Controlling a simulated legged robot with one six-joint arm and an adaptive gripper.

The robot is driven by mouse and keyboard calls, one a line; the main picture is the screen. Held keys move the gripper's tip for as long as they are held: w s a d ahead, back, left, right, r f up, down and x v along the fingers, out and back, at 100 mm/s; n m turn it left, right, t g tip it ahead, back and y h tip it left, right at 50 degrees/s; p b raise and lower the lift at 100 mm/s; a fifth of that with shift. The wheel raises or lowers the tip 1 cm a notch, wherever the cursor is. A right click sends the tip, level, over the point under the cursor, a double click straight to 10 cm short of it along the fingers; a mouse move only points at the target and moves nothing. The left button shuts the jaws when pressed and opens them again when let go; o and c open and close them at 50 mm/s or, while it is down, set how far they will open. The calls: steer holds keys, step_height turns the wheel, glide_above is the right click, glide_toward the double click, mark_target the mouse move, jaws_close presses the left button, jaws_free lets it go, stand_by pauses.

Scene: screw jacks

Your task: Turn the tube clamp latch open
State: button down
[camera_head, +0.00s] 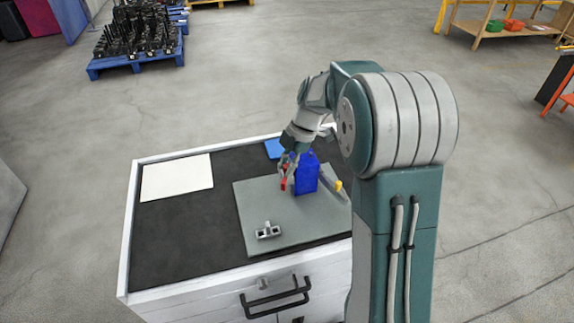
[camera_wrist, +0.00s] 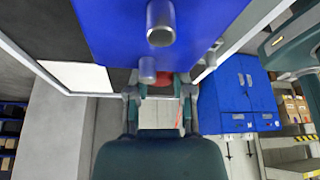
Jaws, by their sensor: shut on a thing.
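A blue upright block (camera_head: 306,174), which looks like the clamp body, stands on a grey plate (camera_head: 259,200) on the cart top. A red piece (camera_head: 284,184), likely the latch, shows at its left side. My gripper (camera_head: 290,168) reaches down from above and is shut on the red piece. In the wrist view, the blue body (camera_wrist: 100,28) fills the top, with two grey cylinder ends, and the red piece (camera_wrist: 158,91) sits between the fingertips of my gripper (camera_wrist: 160,88). The fingers partly hide the red piece, so its exact turn angle cannot be told.
A small grey bracket (camera_head: 268,231) lies near the plate's front. A grey bar with a yellow end (camera_head: 338,186) is right of the block. A white sheet (camera_head: 177,177) lies on the left of the dark cart top (camera_head: 180,225). A blue flat piece (camera_head: 273,148) lies behind.

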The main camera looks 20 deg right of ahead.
steer(key=shift+m+t, duration=0.6)
steer(key=shift+m, duration=0.85)
steer(key=shift+m+t, duration=0.6)
steer(key=shift+m, duration=0.85)
steer(key=shift+c, duration=2.4)
jaws_free()
steer(key=shift+w, duration=0.1)
steer(key=v, duration=1.1)
steer(key=shift+r, duration=0.4)
steer(key=shift+d, duration=0.1)
